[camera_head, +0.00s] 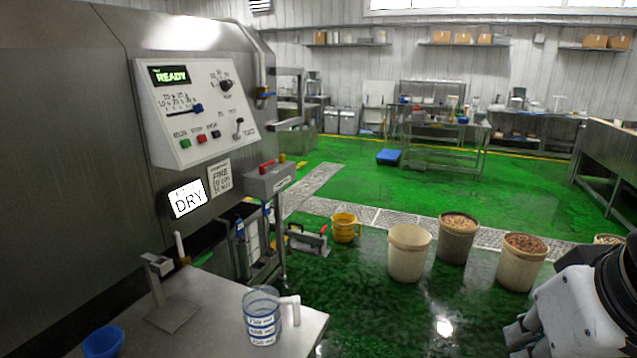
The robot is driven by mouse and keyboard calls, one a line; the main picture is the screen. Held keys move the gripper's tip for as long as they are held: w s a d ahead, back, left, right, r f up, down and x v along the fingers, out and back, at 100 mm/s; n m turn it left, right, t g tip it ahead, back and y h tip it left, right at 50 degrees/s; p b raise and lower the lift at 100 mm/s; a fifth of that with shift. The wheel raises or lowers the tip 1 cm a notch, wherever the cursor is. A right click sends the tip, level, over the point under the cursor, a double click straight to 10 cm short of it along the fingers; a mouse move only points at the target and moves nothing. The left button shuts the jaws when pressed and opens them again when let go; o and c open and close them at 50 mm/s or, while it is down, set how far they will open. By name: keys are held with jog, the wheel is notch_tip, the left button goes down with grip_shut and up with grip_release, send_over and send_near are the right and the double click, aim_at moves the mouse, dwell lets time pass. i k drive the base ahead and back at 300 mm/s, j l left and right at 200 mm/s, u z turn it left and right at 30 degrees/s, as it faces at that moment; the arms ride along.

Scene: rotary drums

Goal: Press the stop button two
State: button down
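The control panel (190,108) is a tilted white box on the steel machine at the left. The red button (201,139), apparently the stop button, sits in its lower row between a green button (185,143) and a black button (216,134). The small labels above them are hard to read. The panel's display (172,75) reads READY in green. My white and black arm shows at the lower right, with what seems to be my gripper (518,334) at its left end, cut by the frame. It is far from the panel and touches nothing visible.
A steel table (215,335) with a measuring cup (262,318) stands below. Several bins, including an empty-looking one (408,258), stand on the green floor. Open floor lies beyond.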

aim_at(202, 138)
jog(key=i+l+u, duration=0.85)
jog(key=l+u, duration=0.3)
jog(key=i+l+u, duration=0.25)
jog(key=l, duration=0.2)
jog(key=l+u, duration=0.3)
jog(key=l, duration=0.15)
jog(key=l+u, duration=0.15)
jog(key=l, duration=0.55)
jog(key=i+l+u, duration=0.1)
jog(key=u, duration=0.3)
jog(key=l+u, duration=0.1)
jog(key=u, duration=0.3)
jog(key=i+l+u, duration=0.1)
jog(key=u, duration=0.3)
jog(key=l+u, duration=0.15)
jog(key=u, duration=0.25)
jog(key=l+u, duration=0.3)
jog(key=l, duration=0.45)
jog(key=l+u, duration=0.3)
jog(key=l, duration=0.75)
jog(key=k+l, duration=0.1)
jog(key=l, duration=0.15)
